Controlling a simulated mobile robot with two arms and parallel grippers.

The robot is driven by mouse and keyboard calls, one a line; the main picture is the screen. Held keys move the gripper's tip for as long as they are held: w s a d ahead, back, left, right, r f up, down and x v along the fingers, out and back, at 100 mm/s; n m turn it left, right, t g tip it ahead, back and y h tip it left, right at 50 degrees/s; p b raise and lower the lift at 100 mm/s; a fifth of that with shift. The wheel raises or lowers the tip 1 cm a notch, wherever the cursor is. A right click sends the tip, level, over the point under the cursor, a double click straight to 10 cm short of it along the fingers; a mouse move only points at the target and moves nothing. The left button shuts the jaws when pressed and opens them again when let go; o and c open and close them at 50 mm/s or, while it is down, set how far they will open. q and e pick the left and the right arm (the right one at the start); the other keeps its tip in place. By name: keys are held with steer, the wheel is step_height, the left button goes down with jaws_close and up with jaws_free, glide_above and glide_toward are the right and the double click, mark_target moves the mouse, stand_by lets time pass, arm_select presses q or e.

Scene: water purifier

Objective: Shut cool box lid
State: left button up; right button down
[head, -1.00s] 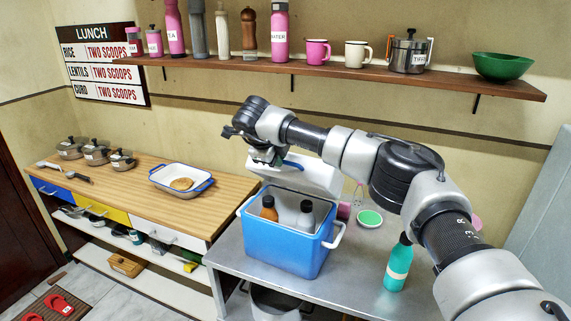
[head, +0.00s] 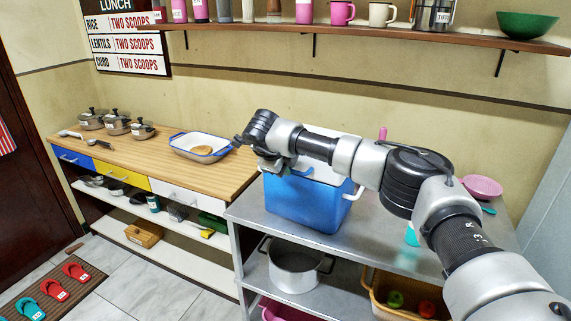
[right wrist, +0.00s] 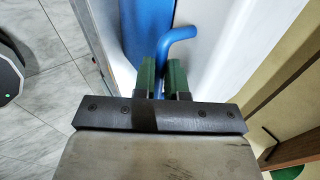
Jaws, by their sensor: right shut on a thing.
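The cool box (head: 300,203) is a blue tub on the grey metal table. Its white lid (head: 325,172) shows behind and below my right arm, which hides much of it. The inside of the box is hidden; I cannot tell the exact lid angle. My right gripper (head: 280,167) is at the box's upper left front. In the right wrist view, its green fingers (right wrist: 162,78) are shut on the lid's bent blue handle (right wrist: 178,35), beside the white lid surface (right wrist: 225,45). My left gripper is not in view.
A wooden counter (head: 150,155) with a white tray (head: 201,147) and several pots stands at the left. A teal bottle (head: 411,236) is right of the box, partly behind my arm. A pink plate (head: 482,187) lies at the table's back right. A shelf (head: 340,38) runs above.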

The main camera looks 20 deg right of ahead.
steer(key=shift+s+a+f, duration=0.25)
steer(key=shift+s+f, duration=0.15)
steer(key=shift+f, duration=0.35)
steer(key=c, duration=1.4)
jaws_free()
steer(key=shift+w+d+f, duration=0.1)
steer(key=shift+o, duration=1.2)
steer(key=shift+w+d+f, duration=0.15)
steer(key=shift+w, duration=0.05)
steer(key=b+v, duration=0.2)
steer(key=v, duration=0.8)
steer(key=shift+r, duration=0.4)
steer(key=shift+w+f, duration=0.1)
